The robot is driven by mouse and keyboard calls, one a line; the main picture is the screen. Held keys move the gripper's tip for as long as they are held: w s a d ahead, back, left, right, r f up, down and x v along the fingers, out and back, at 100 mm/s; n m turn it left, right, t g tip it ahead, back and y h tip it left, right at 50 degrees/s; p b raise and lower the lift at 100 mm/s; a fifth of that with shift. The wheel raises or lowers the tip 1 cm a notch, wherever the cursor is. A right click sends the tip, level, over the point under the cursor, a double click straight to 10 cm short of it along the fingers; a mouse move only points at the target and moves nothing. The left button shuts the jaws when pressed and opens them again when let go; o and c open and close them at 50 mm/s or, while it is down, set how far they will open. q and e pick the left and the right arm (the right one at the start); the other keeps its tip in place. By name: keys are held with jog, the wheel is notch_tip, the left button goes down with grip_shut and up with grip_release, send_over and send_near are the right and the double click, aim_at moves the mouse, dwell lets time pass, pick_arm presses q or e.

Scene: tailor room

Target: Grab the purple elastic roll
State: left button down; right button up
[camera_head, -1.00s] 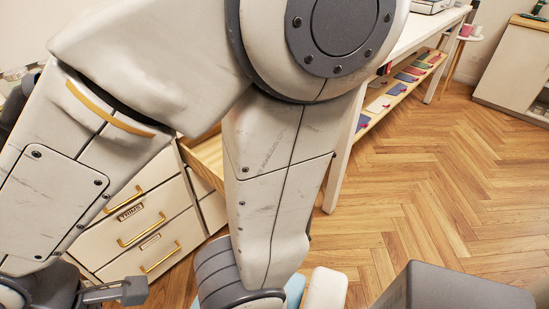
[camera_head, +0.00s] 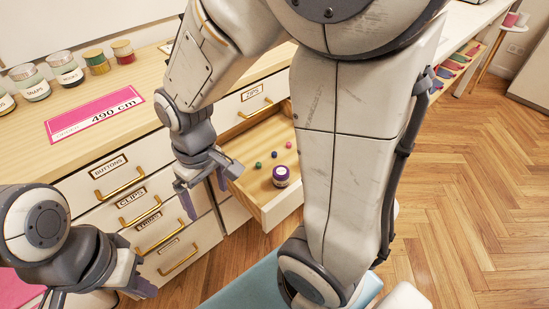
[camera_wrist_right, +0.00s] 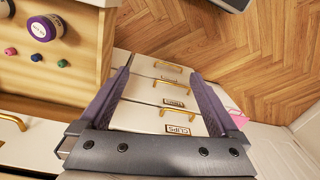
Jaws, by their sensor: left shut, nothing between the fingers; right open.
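In the right wrist view the roll (camera_wrist_right: 45,27) is at the upper left, outside the fingers. My right gripper (camera_head: 205,192) is open and empty, left of the drawer's front and apart from the roll. Its fingers (camera_wrist_right: 158,76) point at the closed drawer fronts in the wrist view. My left gripper (camera_head: 146,290) is shut and empty at the lower left.
The counter above holds jars (camera_head: 66,70) and a pink 490 cm card (camera_head: 94,116). My right arm covers the drawer's right side.

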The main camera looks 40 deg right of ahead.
jog(key=w+d+f+m+p, duration=0.1)
jog(key=w+d+m+p, duration=0.3)
jog(key=d, duration=0.7)
jog(key=m, duration=0.2)
send_over(281, 170)
notch_tip(281, 170, down, 4)
jog(key=shift+m+h, duration=0.3)
jog(key=f, duration=0.2)
jog(key=s+f+b, duration=0.1)
jog(key=f, duration=0.1)
jog(key=shift+d+f, duration=0.1)
jog(key=shift+f, duration=0.15)
jog(key=shift+w+f+b, duration=0.25)
jog(key=shift+f+b, duration=0.05)
jog(key=shift+f, duration=1.2)
jog(key=shift+w+f+b, duration=0.2)
jog(key=shift+f+b, duration=0.05)
jog(key=shift+f, duration=1.25)
pick_arm(q)
notch_tip(281, 170, up, 3)
jog(key=shift+r, duration=0.1)
pick_arm(e)
jog(key=shift+c, duration=0.3)
jog(key=c, duration=1.4)
